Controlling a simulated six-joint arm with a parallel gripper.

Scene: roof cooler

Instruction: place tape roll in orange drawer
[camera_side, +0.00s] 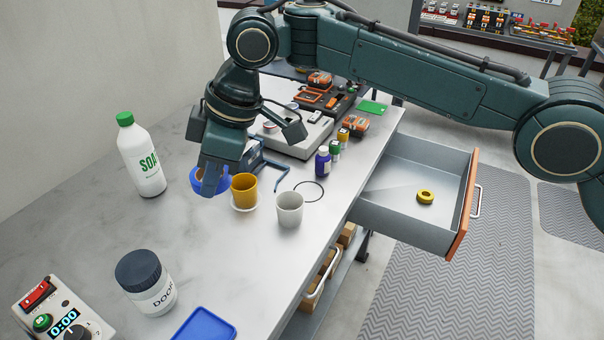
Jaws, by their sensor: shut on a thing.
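My gripper (212,184) points down over the bench, left of the orange-yellow cup. It is shut on a blue round thing (195,180), partly hidden behind the fingers; it looks like a roll, but I cannot be sure. The drawer with the orange front (463,206) is pulled open at the right side of the bench. A small yellow tape roll (426,197) lies flat on the grey drawer floor, near the front. The rest of the drawer floor is bare.
Beside my gripper stand the orange-yellow cup (244,190) on a white saucer and a white cup (289,209). A soap bottle (142,158) stands left.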

